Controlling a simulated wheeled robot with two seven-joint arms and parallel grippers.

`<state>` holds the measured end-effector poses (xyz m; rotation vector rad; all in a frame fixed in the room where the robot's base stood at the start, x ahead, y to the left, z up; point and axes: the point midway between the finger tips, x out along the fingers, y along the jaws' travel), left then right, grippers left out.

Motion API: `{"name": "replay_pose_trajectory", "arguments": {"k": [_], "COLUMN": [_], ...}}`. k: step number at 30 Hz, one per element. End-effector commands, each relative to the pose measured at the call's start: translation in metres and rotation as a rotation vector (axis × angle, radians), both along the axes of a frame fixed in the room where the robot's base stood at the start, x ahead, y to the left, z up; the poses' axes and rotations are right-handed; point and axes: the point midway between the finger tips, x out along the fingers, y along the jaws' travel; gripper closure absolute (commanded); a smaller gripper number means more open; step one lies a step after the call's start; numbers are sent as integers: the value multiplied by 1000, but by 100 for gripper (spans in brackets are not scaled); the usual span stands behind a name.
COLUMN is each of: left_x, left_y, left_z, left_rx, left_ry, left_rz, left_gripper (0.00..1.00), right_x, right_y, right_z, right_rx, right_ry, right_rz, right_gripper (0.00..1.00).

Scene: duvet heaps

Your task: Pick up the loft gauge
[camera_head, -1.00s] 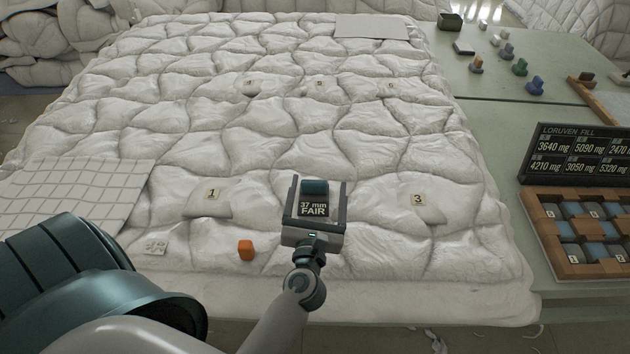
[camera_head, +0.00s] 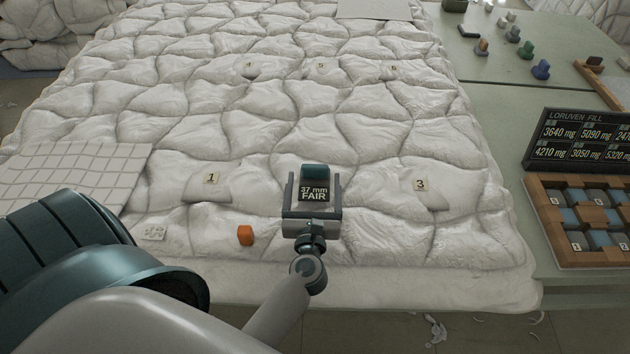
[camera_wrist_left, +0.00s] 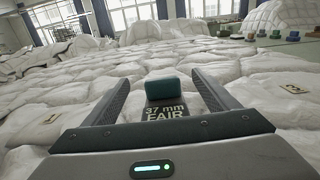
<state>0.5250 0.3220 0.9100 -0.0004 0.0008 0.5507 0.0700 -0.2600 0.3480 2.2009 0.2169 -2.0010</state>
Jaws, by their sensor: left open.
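The loft gauge (camera_head: 314,171) has a teal block on top and a dark display reading "37 mm FAIR". It stands on the white quilted duvet (camera_head: 330,122) near its front edge, between pockets tagged 1 and 3. My left gripper (camera_head: 313,178) is open, with one finger on each side of the gauge. In the left wrist view the gauge's teal block (camera_wrist_left: 168,87) is between the two fingers (camera_wrist_left: 162,80), with a gap visible on each side. The gauge's lower part is hidden by the gripper body. My right gripper is not in view.
At right, a green table bears a fill board (camera_head: 580,137), a wooden tray (camera_head: 550,237) and several small coloured pieces.

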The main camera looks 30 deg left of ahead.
Motion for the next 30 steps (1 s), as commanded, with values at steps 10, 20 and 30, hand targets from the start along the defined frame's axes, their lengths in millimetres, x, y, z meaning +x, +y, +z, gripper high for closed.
{"name": "replay_pose_trajectory", "arguments": {"k": [10, 20, 30], "left_x": [8, 11, 30], "left_y": [5, 6, 18], "left_z": [-36, -38, -34], "left_rx": [2, 1, 3], "left_ry": [-2, -1, -1], "left_rz": [-1, -1, -1], "left_gripper": [20, 20, 20], "right_x": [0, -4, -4], "right_y": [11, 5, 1], "right_z": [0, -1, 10], "right_rx": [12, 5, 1], "right_ry": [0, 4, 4], "right_rz": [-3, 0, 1], "right_gripper": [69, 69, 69]}}
